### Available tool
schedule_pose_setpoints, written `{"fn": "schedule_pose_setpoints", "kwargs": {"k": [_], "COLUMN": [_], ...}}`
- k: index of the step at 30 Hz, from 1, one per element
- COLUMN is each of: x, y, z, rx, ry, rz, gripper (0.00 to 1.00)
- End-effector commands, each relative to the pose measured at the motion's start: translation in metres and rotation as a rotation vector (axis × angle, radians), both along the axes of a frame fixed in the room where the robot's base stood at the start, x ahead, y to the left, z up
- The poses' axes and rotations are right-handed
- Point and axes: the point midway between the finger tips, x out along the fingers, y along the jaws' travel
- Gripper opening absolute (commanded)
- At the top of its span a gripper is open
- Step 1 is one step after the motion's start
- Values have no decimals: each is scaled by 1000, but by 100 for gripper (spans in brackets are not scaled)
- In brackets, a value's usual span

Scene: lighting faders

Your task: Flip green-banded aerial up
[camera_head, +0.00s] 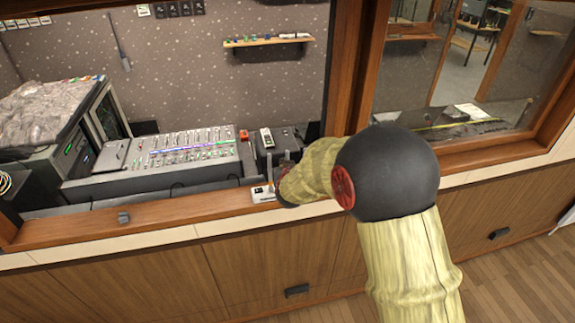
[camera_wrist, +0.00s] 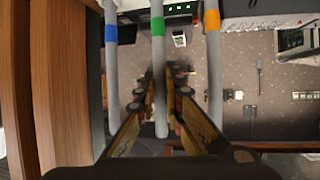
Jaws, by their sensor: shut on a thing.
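Three grey aerials run lengthwise through the wrist view: the blue-banded aerial (camera_wrist: 111,40) at left, the green-banded aerial (camera_wrist: 158,30) in the middle and the orange-banded aerial (camera_wrist: 213,60) at right. My gripper (camera_wrist: 166,75) is shut on the green-banded aerial, with a finger on each side of it. The other two aerials pass outside the fingers. In the head view my gripper (camera_head: 283,182) is at the window ledge, beside a small white device (camera_head: 262,193). The aerials are mostly hidden or too small there to tell their bands.
A mixing console (camera_head: 185,150) with faders lies left of my gripper, behind the wooden ledge (camera_head: 120,232). A wooden window post (camera_head: 350,75) rises behind my arm.

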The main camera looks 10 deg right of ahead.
Motion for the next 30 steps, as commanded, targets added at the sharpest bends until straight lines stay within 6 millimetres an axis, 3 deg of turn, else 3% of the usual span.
{"fn": "schedule_pose_setpoints", "kwargs": {"k": [10, 20, 26, 30], "x": [0, -1, -18, -42], "y": [0, 0, 4, 9], "z": [0, 1, 11, 23], "rx": [0, 0, 0, 0], "ry": [-1, -1, -3, -3], "rz": [0, 0, 1, 2], "gripper": [28, 28, 28, 28]}}
